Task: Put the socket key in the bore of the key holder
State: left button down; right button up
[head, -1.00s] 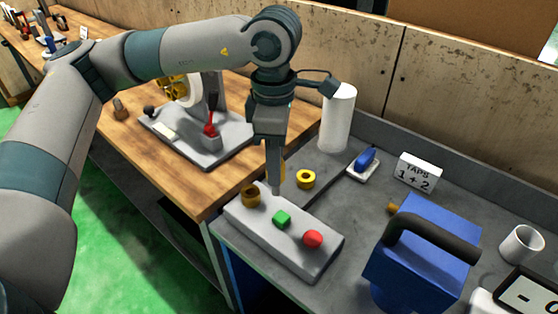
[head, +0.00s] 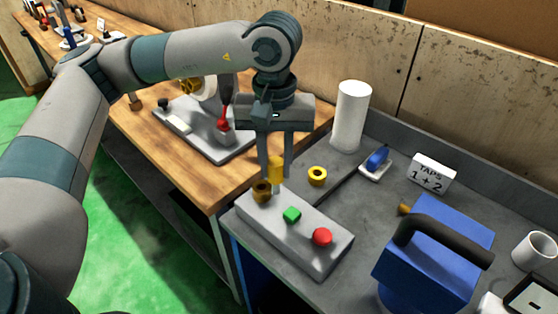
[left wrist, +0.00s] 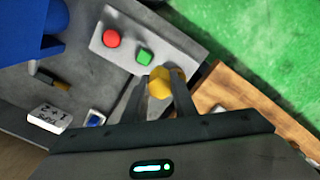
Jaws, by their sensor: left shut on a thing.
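A yellow socket key (head: 276,170) is upright between the fingers of my left gripper (head: 276,178), which is shut on it. In the left wrist view the key's yellow six-sided end (left wrist: 159,83) shows between the fingertips. The key is just behind and above a brass-brown ring (head: 261,191) at the left end of a grey block (head: 310,248). This ring looks like the key holder's bore, but I cannot be sure. The key's lower end is partly hidden, and I cannot tell whether it touches the block. My right gripper is not in view.
The block also carries a green button (head: 292,215) and a red button (head: 322,237). A yellow ring (head: 317,176) lies behind it. A white cylinder (head: 351,116) stands farther back. A blue box with a black handle (head: 432,262) stands at right.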

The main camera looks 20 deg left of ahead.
pick_arm(q)
jog(key=m, duration=0.4)
jog(key=shift+s+a+f, duration=0.1)
jog(key=shift+a+f, duration=0.1)
jog(key=shift+a, duration=0.1)
dwell(0.3)
